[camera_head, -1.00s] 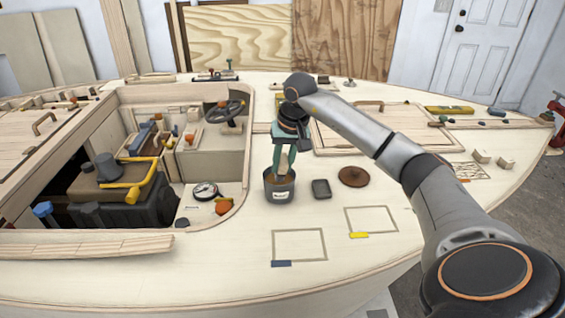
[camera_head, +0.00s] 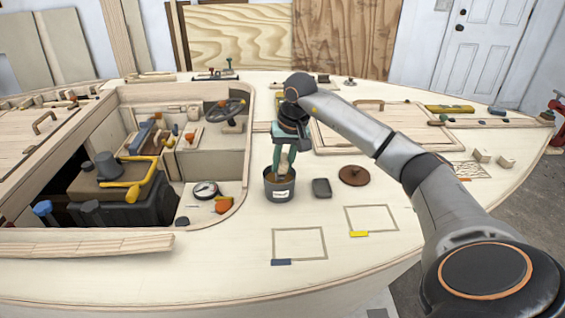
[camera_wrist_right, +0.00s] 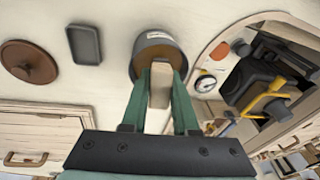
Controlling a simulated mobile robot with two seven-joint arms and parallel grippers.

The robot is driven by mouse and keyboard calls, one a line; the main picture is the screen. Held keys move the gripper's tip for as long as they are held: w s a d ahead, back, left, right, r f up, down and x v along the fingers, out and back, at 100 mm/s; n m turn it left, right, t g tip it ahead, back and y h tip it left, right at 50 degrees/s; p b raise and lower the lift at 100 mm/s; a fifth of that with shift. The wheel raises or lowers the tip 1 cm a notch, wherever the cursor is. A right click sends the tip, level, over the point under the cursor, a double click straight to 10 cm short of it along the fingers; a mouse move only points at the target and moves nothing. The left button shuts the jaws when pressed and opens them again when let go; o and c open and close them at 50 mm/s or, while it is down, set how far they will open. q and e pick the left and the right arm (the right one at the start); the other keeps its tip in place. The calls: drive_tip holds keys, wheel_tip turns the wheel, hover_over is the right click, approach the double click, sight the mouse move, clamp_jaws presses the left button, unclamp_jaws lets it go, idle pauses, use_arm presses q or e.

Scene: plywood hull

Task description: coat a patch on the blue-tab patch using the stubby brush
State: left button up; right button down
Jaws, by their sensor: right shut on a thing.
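My right gripper (camera_head: 284,168) points down over a dark grey pot (camera_head: 280,193) with a pale label and brown contents. It is shut on the pale handle of the stubby brush (camera_wrist_right: 160,84), which shows between the green fingers in the right wrist view. The brush's lower end is hidden at the pot's mouth. The pot also shows in the right wrist view (camera_wrist_right: 157,42). My left gripper is out of view.
The yellow-tab patch (camera_head: 371,219) lies right of the blue-tab patch. A small dark tray (camera_head: 321,188) and a brown round lid (camera_head: 354,176) lie right of the pot. The open cockpit (camera_head: 215,165) is to the left. Deck between pot and blue-tab patch is clear.

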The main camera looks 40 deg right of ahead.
sight(283, 157)
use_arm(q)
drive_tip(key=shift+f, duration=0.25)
use_arm(e)
drive_tip(key=shift+f, duration=0.35)
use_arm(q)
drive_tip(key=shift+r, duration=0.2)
use_arm(e)
drive_tip(key=shift+f, duration=0.1)
idle(1.0)
drive_tip(key=shift+p+v, duration=0.8)
drive_tip(key=shift+w+r+p, duration=0.2)
drive_tip(key=shift+r+p, duration=0.15)
drive_tip(key=shift+r, duration=0.4)
drive_tip(key=p+v, duration=0.2)
drive_tip(key=p, duration=0.1)
drive_tip(key=shift+w+r, duration=0.2)
drive_tip(key=shift+r, duration=0.2)
drive_tip(key=shift+r+p, duration=0.6)
drive_tip(key=shift+r, duration=0.1)
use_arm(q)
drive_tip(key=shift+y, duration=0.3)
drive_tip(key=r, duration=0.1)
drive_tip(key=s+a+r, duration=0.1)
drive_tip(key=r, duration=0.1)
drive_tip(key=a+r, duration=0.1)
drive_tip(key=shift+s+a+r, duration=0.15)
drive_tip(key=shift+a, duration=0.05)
